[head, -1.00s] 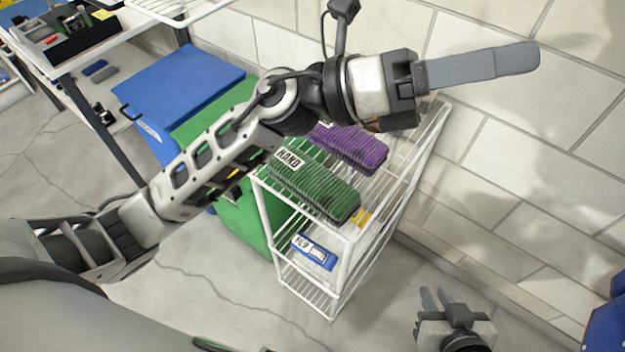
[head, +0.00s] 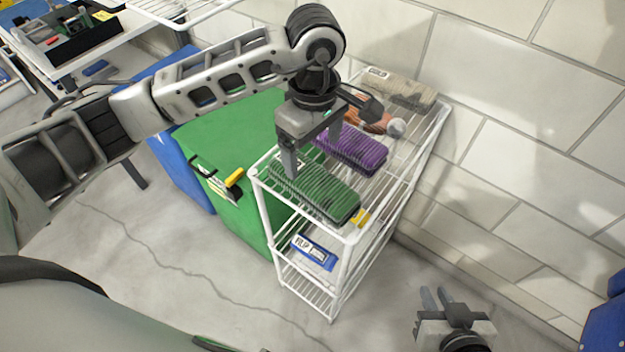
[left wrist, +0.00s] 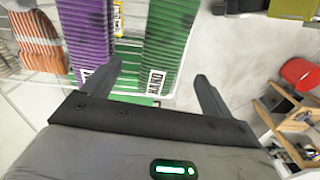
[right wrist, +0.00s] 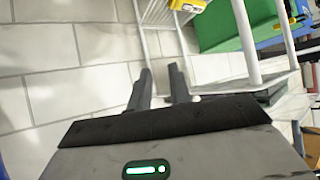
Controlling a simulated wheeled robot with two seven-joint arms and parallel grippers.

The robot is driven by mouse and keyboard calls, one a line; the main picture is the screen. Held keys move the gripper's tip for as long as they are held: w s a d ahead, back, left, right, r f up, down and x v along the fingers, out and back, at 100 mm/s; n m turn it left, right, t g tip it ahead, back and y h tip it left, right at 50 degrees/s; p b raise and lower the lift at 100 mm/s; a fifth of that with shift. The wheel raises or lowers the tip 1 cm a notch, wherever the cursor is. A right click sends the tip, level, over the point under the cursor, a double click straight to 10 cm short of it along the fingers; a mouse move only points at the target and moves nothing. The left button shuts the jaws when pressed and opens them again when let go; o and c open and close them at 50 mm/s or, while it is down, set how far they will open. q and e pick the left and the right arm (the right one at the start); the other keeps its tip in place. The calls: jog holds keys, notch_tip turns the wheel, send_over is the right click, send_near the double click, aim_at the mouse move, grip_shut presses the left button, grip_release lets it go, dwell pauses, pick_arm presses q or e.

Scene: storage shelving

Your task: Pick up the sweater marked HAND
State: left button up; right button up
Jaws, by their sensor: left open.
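The green ribbed sweater (head: 325,194) lies folded on the top shelf of the white wire rack. It also fills the upper middle of the left wrist view (left wrist: 172,35), where its white label seems to read HAND. In the head view my left gripper hides that label. My left gripper (head: 311,152) is open and empty, pointing down over the label end of the green sweater. In the left wrist view its fingertips (left wrist: 158,72) stand either side of the label; I cannot tell whether they touch. My right gripper (head: 434,298) is open and empty, low beside the rack.
A purple sweater (head: 352,150) lies close beside the green one. Beyond it are an orange item (head: 372,121) and a beige folded one (head: 400,88). A blue labelled item (head: 314,252) sits on the lower shelf. A green bin (head: 238,150) stands left; a tiled wall is behind.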

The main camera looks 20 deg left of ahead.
aim_at(313, 177)
pick_arm(q)
notch_tip(313, 177, down, 4)
jog(key=shift+f, duration=0.1)
jog(key=f, duration=0.1)
jog(key=f+p, duration=0.1)
jog(key=f, duration=0.3)
jog(key=shift+s+p, duration=0.25)
jog(key=shift+p, duration=0.05)
jog(key=c, duration=1.2)
